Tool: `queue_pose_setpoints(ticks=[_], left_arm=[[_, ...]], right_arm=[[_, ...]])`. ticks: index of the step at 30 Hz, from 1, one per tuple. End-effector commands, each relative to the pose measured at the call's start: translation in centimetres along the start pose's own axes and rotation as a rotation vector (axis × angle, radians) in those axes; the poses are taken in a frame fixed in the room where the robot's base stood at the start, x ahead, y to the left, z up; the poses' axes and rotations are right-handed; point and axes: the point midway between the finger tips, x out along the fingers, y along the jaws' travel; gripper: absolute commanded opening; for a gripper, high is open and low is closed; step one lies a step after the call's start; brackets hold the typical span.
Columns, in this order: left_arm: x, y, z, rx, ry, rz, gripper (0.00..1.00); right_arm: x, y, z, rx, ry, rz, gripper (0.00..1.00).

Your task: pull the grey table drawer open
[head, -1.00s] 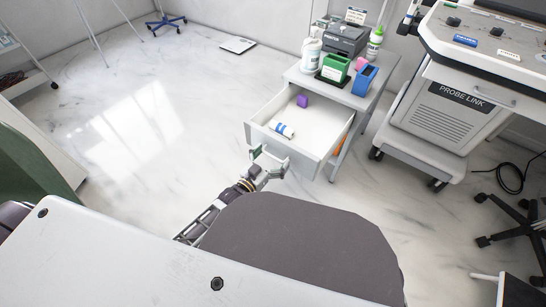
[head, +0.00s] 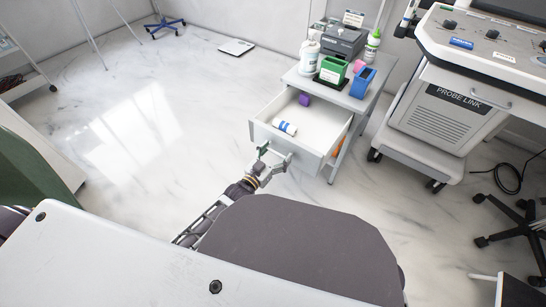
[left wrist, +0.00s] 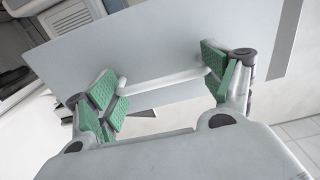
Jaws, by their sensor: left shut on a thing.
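The grey table (head: 349,97) stands right of centre in the head view. Its drawer (head: 283,143) is pulled well out toward me, with a white inside. A blue-and-white roll (head: 285,127) and a purple block (head: 305,99) lie in it. My left gripper (head: 268,155) is at the drawer's front. In the left wrist view, its green-padded fingers (left wrist: 164,88) are at the two ends of the pale bar handle (left wrist: 165,80) on the drawer front (left wrist: 190,45), shut on it. The gripper partly hides the handle in the head view. My right gripper is not in view.
On the tabletop stand a white bottle (head: 309,56), a green box (head: 332,70), a blue box (head: 362,82) and a grey device (head: 343,41). A probe cart (head: 447,115) stands to the right. The marble floor (head: 150,130) left of the drawer is clear.

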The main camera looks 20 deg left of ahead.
Motion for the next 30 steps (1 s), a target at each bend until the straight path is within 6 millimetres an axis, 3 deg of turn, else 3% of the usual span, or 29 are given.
queue_pose_setpoints(ticks=[9,15,17,19,20,24,30], left_arm=[[2.9,0.3,0.2,-0.001,-0.005,0.003,0.38],[3.8,0.3,0.3,0.0,-0.006,0.004,0.36],[3.8,0.3,0.3,0.0,-0.007,0.004,0.24],[3.8,0.3,0.3,0.0,-0.007,0.004,0.02],[3.8,0.3,0.3,0.0,-0.007,0.003,0.0],[3.8,0.2,0.3,0.0,-0.007,0.003,0.0],[3.8,0.1,0.3,0.0,-0.007,0.001,0.25]], right_arm=[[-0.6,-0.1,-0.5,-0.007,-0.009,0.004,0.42],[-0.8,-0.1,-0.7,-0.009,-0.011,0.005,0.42],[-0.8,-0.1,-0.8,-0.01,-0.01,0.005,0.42],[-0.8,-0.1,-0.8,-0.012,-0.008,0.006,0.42],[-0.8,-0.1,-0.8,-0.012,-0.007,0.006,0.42],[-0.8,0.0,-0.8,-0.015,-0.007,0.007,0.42],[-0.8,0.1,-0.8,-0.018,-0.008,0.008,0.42]])
